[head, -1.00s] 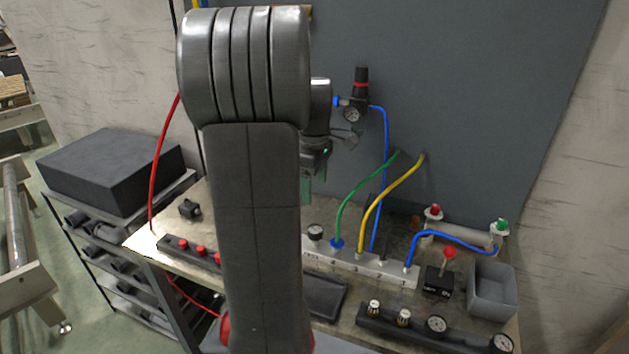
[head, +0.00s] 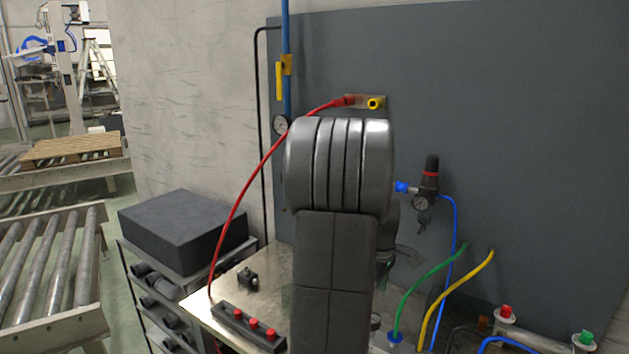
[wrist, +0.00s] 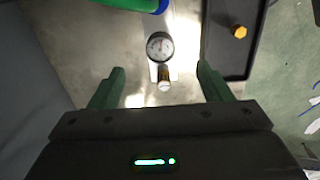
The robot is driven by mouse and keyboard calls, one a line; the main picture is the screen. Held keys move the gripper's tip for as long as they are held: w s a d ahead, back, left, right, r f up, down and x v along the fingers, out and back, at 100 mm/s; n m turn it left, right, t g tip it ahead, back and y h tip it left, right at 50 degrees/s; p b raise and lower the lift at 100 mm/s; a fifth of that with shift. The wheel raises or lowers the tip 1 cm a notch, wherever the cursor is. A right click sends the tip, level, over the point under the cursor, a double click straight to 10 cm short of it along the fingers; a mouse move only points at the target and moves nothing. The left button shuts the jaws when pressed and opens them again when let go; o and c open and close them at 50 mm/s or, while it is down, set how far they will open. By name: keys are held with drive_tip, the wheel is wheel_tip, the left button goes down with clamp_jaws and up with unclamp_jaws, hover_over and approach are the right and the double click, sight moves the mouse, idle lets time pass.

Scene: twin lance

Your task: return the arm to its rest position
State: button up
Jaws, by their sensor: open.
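My arm stands upright in the middle of the head view and hides part of the workbench (head: 225,300). My gripper (wrist: 158,88) shows in the wrist view with its two green fingers wide apart and nothing held between them. Its tips point down over the bench. A round pressure gauge (wrist: 160,46) with a brass fitting lies ahead between the finger lines, apart from both fingers. In the head view the gripper is mostly hidden behind my arm.
A black tray (wrist: 232,60) with a brass-coloured piece (wrist: 239,31) lies right of the gauge. A regulator (head: 429,185), green hose (head: 425,275) and yellow hose (head: 450,290) stand right of my arm. A red hose (head: 240,195) and dark box (head: 182,230) are left.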

wheel_tip(320, 180, down, 7)
drive_tip(key=shift+s+r+p, duration=0.1)
drive_tip(key=shift+p, duration=0.2)
drive_tip(key=shift+r+n, duration=0.1)
drive_tip(key=shift+n, duration=1.6)
